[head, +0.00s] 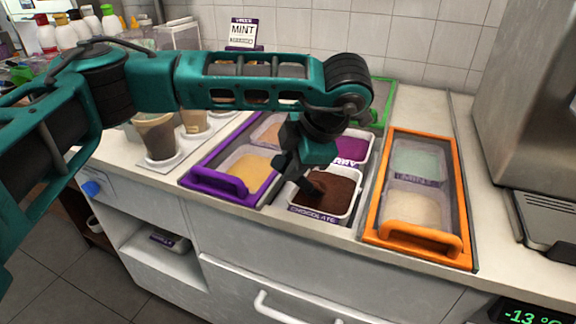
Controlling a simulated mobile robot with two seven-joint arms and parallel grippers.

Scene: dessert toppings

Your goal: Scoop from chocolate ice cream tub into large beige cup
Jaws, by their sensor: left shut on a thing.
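The chocolate ice cream tub (338,190) is open in the counter freezer, labelled at its front and filled with dark brown ice cream. My left gripper (300,180) is over the left part of this tub, pointing down and shut on a dark tool, likely the scoop (311,190). The tool's lower end is at the brown surface; whether it is loaded cannot be seen. A large brownish-beige cup (158,138) stands upright in a white holder at the left, with a smaller-looking beige cup (194,121) behind it. My right gripper is not in view.
A purple-framed lid (222,182) lies left of the tub and an orange-framed lid (445,242) right of it, over other tubs. A purple berry tub (352,148) is behind. Bottles (90,20) stand back left. A metal machine (530,100) stands at the right.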

